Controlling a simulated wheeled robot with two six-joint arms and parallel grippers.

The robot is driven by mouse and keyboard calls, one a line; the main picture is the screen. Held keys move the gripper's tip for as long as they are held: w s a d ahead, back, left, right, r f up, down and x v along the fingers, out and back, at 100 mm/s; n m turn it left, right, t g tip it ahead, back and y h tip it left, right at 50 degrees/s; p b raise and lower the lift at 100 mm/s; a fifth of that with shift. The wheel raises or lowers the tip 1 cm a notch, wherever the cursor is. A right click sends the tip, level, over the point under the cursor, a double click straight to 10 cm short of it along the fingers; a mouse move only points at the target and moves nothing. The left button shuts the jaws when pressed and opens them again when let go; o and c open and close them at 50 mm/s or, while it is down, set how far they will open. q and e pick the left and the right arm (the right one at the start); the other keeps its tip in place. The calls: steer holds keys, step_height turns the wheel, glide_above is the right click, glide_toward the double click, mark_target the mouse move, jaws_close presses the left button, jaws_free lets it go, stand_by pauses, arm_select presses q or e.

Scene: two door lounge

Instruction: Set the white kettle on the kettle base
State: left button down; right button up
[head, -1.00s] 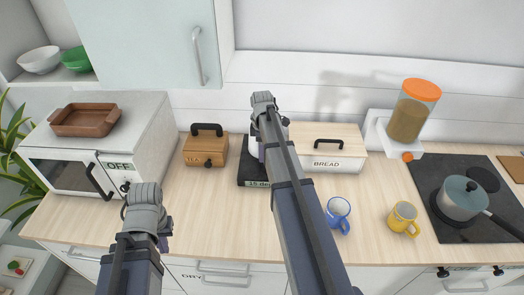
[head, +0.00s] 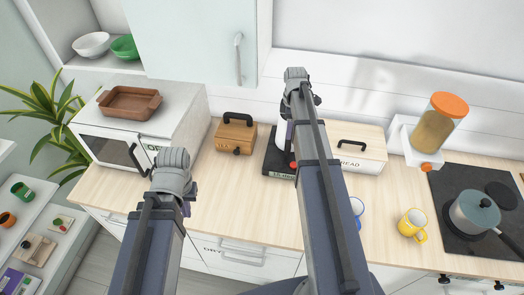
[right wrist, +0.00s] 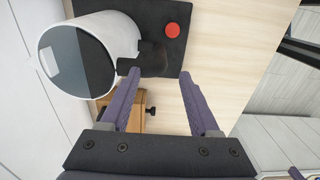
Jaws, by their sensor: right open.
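The white kettle (head: 281,134) stands upright on the dark kettle base (head: 274,167), partly hidden behind my right arm. In the right wrist view the kettle (right wrist: 70,82) shows its dark lid and black handle (right wrist: 150,57), with the base (right wrist: 165,12) and its red button beneath and beside it. My right gripper (right wrist: 160,74) is open. Its left finger tip is close to the handle; I cannot tell whether they touch. Nothing shows between the fingers. My left gripper (head: 174,180) is over the counter's left front, away from the kettle; its jaws are hidden.
A wooden tea box (head: 235,138) stands left of the base and a bread box (head: 362,163) right of it. The counter's left front is clear.

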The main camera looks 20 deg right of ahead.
steer(key=s+a+m, duration=0.2)
steer(key=s+a, duration=0.5)
steer(key=a, duration=0.3)
steer(key=s+a+m, duration=0.3)
steer(key=s+a, duration=0.3)
steer(key=a, duration=0.4)
steer(key=s+a+m+h, duration=0.1)
steer(key=s+a+m, duration=0.2)
steer(key=s+a, duration=0.4)
steer(key=a, duration=0.3)
steer(key=shift+s+a, duration=0.15)
steer(key=shift+s, duration=0.15)
step_height(320, 180, down, 15)
steer(key=b, duration=1.4)
steer(key=shift+r+b, duration=0.2)
steer(key=shift+b, duration=0.15)
steer(key=shift+r, duration=0.15)
